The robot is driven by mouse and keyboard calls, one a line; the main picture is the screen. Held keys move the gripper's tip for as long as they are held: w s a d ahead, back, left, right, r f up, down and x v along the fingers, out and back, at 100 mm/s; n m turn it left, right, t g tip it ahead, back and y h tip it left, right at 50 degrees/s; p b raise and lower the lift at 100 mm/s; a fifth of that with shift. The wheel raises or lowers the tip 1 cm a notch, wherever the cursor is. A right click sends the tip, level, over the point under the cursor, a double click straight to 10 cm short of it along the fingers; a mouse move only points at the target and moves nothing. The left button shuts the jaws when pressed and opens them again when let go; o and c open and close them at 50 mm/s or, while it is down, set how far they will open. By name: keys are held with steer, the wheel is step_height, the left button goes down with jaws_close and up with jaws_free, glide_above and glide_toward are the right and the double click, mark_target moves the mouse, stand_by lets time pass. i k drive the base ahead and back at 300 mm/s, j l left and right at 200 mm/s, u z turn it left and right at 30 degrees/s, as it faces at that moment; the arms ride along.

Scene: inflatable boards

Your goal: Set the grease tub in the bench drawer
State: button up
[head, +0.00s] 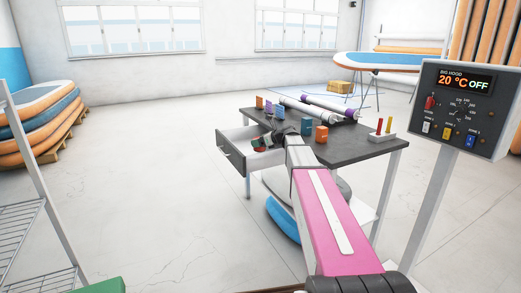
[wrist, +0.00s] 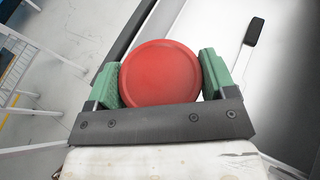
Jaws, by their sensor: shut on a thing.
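The grease tub shows in the wrist view as a round red lid (wrist: 160,73) between two green finger pads. My gripper (wrist: 161,80) is shut on it, one pad against each side. In the head view the gripper (head: 261,145) is at the open bench drawer (head: 232,164), with a bit of the red tub (head: 259,150) showing. The drawer sticks out from the left side of the bench, with a grey front and a white inside. I cannot tell whether the tub touches the drawer floor; its underside is hidden.
A dark-handled tool (wrist: 254,33) lies on the white drawer floor, right of the tub. The dark bench top (head: 362,147) holds small coloured boxes, rolls (head: 310,108) and a white holder (head: 382,137). A control panel (head: 462,108) stands at right, a wire shelf (head: 20,215) at left.

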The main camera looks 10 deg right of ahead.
mark_target(239, 148)
steer(key=i+j, duration=0.25)
steer(key=i, duration=0.25)
steer(key=i+j, duration=0.2)
steer(key=i, duration=0.25)
